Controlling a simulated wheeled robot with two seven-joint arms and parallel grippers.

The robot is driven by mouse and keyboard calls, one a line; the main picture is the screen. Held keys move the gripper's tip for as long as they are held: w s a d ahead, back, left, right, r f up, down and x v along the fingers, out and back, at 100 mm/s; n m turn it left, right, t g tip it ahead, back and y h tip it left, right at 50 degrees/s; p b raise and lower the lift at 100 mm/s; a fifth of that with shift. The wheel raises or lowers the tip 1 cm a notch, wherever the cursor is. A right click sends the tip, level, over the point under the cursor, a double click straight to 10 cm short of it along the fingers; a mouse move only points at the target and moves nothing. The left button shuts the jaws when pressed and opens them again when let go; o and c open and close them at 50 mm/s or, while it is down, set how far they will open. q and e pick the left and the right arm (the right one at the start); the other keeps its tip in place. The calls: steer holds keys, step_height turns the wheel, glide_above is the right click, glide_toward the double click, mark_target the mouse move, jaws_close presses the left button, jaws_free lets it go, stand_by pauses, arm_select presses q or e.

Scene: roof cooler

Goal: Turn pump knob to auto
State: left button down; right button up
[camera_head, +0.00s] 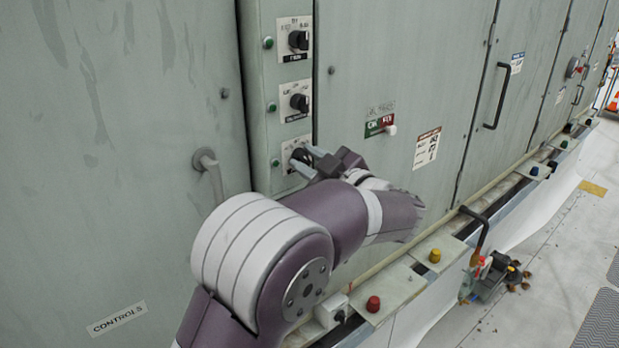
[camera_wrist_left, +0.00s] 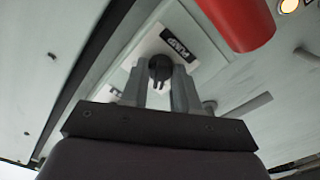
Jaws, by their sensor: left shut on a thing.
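The pump knob (camera_head: 299,156) is the lowest of three black rotary knobs on a narrow grey control strip. In the left wrist view the black knob (camera_wrist_left: 160,67) sits on a white plate lettered PUMP (camera_wrist_left: 179,43), which appears upside down there. My left gripper (camera_head: 308,161) is at this knob, partly covering it and its plate in the head view. Its two fingers (camera_wrist_left: 159,78) stand on either side of the knob and are shut on it. The knob's pointer setting is too small and covered to read. My right gripper is in neither view.
Two similar knobs, the middle one (camera_head: 299,103) and the top one (camera_head: 298,40), sit above, with green buttons beside them. A grey door handle (camera_head: 209,168) juts out to the left. A red cylinder (camera_wrist_left: 240,20) hangs close by in the wrist view.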

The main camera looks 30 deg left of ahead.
arm_select(q)
steer(key=shift+n+b, duration=1.1)
steer(key=shift+b, duration=0.1)
steer(key=c, duration=1)
jaws_free()
steer(key=shift+o, duration=0.8)
steer(key=shift+a, duration=0.1)
